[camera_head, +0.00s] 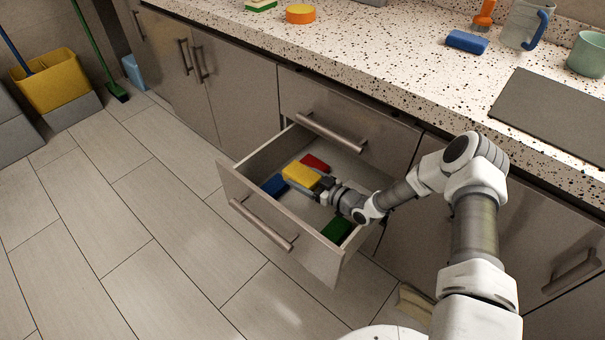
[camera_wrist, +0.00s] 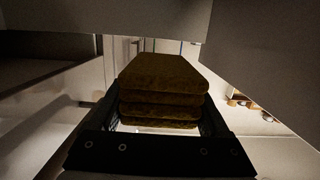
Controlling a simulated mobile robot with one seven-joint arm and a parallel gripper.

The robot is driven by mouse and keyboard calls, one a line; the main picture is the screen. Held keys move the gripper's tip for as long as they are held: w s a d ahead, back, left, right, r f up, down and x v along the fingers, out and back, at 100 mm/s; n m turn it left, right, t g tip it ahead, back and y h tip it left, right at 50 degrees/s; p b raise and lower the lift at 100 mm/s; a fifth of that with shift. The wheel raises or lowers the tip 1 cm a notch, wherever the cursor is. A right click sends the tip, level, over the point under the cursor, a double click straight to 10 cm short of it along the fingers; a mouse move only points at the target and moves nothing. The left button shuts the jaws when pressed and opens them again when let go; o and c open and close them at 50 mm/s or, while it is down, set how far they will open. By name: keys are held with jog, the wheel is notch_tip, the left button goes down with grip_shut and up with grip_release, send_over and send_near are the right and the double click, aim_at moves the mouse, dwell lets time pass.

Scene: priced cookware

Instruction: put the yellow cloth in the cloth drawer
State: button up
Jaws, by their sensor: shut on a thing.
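The yellow cloth (camera_head: 300,174) is a folded block. My gripper (camera_head: 317,184) is shut on it, inside the outline of the open drawer (camera_head: 278,228); whether the cloth touches the drawer floor cannot be told. In the wrist view the cloth (camera_wrist: 165,85) shows as a dark, layered stack between the fingers. The drawer also holds a red cloth (camera_head: 316,163) just behind the yellow one, a blue cloth (camera_head: 275,185) to its left and a green cloth (camera_head: 337,230) near the right end. My arm reaches over the drawer's right side and hides part of its inside.
A closed drawer (camera_head: 330,120) sits above the open one. A yellow bucket (camera_head: 55,82) stands far left. The floor left of the drawer is clear.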

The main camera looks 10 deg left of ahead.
jog(key=o, duration=1.2)
jog(key=shift+o, duration=0.2)
jog(key=shift+f, duration=0.1)
notch_tip(320, 180, up, 5)
jog(key=shift+w+f+p, duration=0.1)
jog(key=shift+f+p, duration=0.05)
jog(key=shift+p, duration=0.7)
jog(key=s+d+r+p, duration=0.1)
jog(key=d+r+p, duration=0.1)
jog(key=d+r, duration=0.4)
jog(key=d, duration=0.5)
jog(key=shift+s+d+r, duration=0.15)
jog(key=shift+s+d, duration=0.05)
jog(key=shift+d, duration=0.15)
jog(key=shift+s, duration=0.1)
